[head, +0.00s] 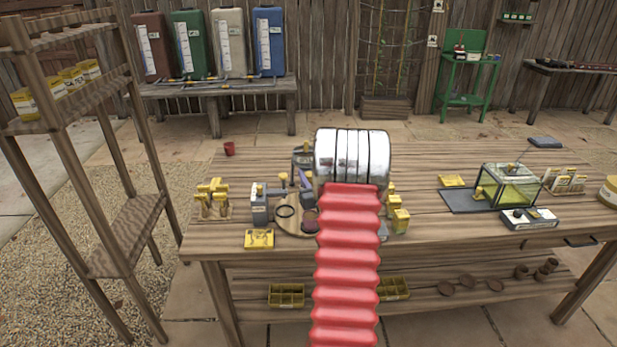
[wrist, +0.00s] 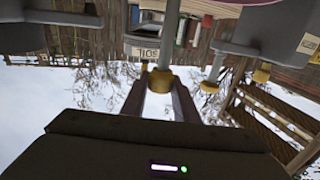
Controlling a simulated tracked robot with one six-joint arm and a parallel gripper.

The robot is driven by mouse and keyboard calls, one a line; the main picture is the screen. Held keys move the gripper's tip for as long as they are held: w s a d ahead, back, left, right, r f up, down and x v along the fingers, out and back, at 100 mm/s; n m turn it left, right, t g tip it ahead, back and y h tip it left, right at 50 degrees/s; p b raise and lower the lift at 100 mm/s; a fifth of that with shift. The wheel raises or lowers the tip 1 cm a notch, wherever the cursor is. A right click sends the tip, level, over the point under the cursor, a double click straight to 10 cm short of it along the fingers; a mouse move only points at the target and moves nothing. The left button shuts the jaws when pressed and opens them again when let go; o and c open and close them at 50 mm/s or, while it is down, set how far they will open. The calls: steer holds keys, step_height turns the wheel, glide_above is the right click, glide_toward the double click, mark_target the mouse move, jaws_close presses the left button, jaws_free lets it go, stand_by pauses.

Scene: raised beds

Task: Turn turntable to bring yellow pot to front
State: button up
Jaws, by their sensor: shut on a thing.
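The turntable (head: 292,229) is a round wooden disc on the workbench, left of my red and silver arm, which hides its right part. A dark ring, a maroon round piece and a small yellow-topped peg (head: 283,178) show on or over it. I cannot pick out the yellow pot for certain. My gripper is hidden behind my arm in the head view. In the wrist view my gripper (wrist: 160,95) is shut on a brass-yellow knob (wrist: 161,81) at the end of a grey stem. What the stem joins is unclear.
A grey device (head: 261,208) stands at the turntable's left, with yellow pieces (head: 213,197) further left. A yellow card (head: 259,239) lies in front. Yellow blocks (head: 400,220) stand right of my arm. A glass case (head: 511,186) is further right. The bench (head: 440,240) is clear between.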

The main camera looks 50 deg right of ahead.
steer(key=shift+w+m+g+h, duration=0.15)
steer(key=shift+m+g+h, duration=0.55)
steer(key=shift+h, duration=0.2)
steer(key=shift+m+g+h, duration=2.4)
steer(key=shift+m+g, duration=0.2)
steer(key=shift+g, duration=0.7)
steer(key=shift+m+g+h, duration=0.35)
steer(key=shift+m+g, duration=0.9)
steer(key=shift+g, duration=0.65)
steer(key=shift+m+g+h, duration=0.35)
steer(key=shift+m+g, duration=0.9)
steer(key=shift+g, duration=0.65)
steer(key=shift+d+r+g, duration=0.1)
steer(key=shift+g, duration=0.2)
steer(key=o, duration=1.1)
steer(key=shift+c, duration=0.2)
steer(key=shift+a, duration=0.2)
steer(key=a, duration=0.7)
steer(key=shift+w+a, duration=0.2)
steer(key=shift+a, duration=0.15)
